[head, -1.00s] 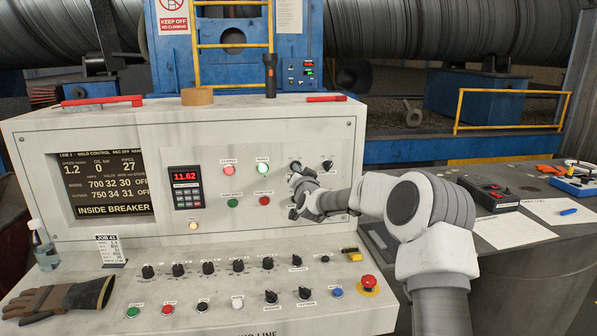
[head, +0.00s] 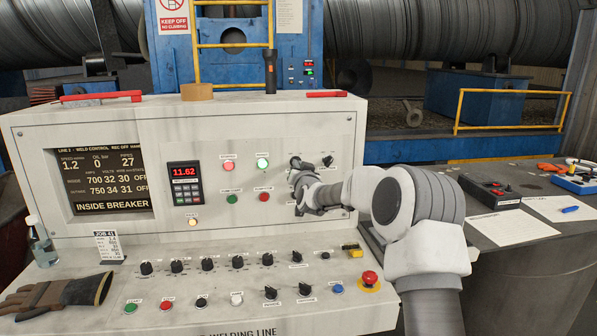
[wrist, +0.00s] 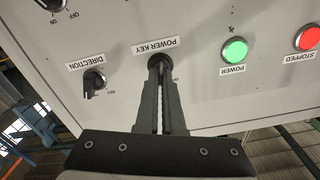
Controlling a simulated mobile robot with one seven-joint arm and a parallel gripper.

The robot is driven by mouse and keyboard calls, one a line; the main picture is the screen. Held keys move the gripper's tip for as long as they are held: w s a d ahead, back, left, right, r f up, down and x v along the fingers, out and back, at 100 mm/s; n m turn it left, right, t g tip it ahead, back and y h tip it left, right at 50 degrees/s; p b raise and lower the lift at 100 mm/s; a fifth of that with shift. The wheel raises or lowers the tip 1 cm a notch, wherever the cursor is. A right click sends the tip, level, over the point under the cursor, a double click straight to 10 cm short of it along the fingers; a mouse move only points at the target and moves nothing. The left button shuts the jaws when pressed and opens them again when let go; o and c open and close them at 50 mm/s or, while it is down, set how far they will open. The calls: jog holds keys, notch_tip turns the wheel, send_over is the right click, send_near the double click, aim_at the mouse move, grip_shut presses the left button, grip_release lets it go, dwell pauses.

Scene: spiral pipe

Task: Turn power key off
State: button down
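The power key (wrist: 158,61) is a dark round switch under a "POWER KEY" label on the pale panel. In the wrist view, which is upside down, my gripper (wrist: 160,72) has its two dark fingers nearly together at the key, with a thin gap between them. The fingers look shut on the key, though their tips hide most of it. In the head view my gripper (head: 298,172) is at the right part of the upright panel. The green POWER lamp (wrist: 235,50) beside the key is lit; it also shows in the head view (head: 263,162).
The DIRECTION switch (wrist: 95,80) is close beside the key. The red STOPPED lamp (wrist: 308,38) is beyond the POWER lamp. Below, the sloping desk carries several black knobs and a red emergency button (head: 370,278). A glove (head: 58,294) lies at the desk's left.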

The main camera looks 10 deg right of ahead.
jog(key=shift+a+n+b, duration=0.2)
jog(key=shift+n+b, duration=3.05)
jog(key=shift+n, duration=1.55)
jog(key=c, duration=1)
grip_release()
jog(key=shift+c, duration=0.2)
jog(key=s, duration=1.7)
jog(key=shift+s+b, duration=0.2)
jog(key=shift+b, duration=0.1)
